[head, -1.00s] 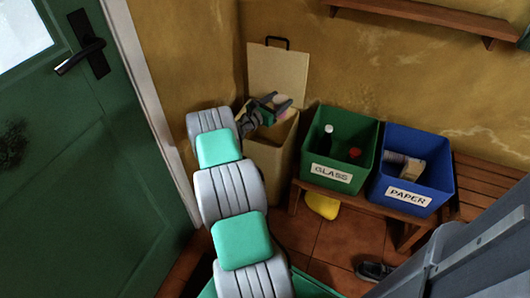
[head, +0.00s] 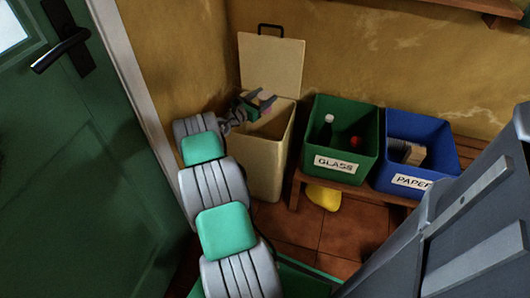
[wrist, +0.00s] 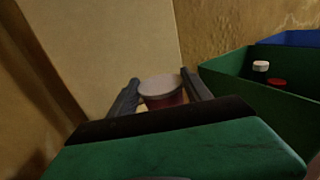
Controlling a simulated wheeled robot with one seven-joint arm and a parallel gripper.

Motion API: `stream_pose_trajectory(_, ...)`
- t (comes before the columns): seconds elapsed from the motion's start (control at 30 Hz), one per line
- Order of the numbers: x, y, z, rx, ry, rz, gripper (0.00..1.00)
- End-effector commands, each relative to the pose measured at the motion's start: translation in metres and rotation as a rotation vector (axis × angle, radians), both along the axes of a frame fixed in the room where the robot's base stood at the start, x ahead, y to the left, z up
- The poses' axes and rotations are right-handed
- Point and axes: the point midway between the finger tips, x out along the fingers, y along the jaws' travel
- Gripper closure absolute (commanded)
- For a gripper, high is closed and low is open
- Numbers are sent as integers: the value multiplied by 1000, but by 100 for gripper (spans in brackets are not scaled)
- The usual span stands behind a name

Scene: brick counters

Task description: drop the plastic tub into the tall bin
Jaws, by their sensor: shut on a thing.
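The plastic tub (wrist: 163,94), reddish with a pale rim, sits between the two fingers of my gripper (wrist: 162,100) in the wrist view. In the head view only a small pinkish part of the tub (head: 267,97) shows. My gripper (head: 259,104) is shut on it, over the mouth of the tall bin (head: 267,165), near its back left. The tall bin is cream, with its lid (head: 270,65) raised against the wall. The bin's inside is mostly hidden.
The green GLASS bin (head: 337,169) stands right of the tall bin, holding a bottle and a red item. The blue PAPER bin (head: 430,176) is beyond it. Both stand on a wooden bench (head: 297,188). A green door (head: 85,180) is at left. A yellow object (head: 323,197) lies below.

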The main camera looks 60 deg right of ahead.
Motion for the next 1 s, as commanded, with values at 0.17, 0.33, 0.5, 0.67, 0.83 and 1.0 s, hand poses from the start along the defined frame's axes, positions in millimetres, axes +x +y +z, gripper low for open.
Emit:
stream_pose_trajectory(0.17,1,1,-1,-1,-1,2,80)
stream_pose_trajectory(0.33,2,1,-1,0,-1,3,34)
stream_pose_trajectory(0.5,2,1,-1,0,-1,3,20)
stream_pose_trajectory(0.67,2,1,-1,0,-1,4,17)
stream_pose_trajectory(0.83,2,1,4,-1,-2,4,17)
stream_pose_trajectory(1.0,3,1,35,-2,-5,4,17)
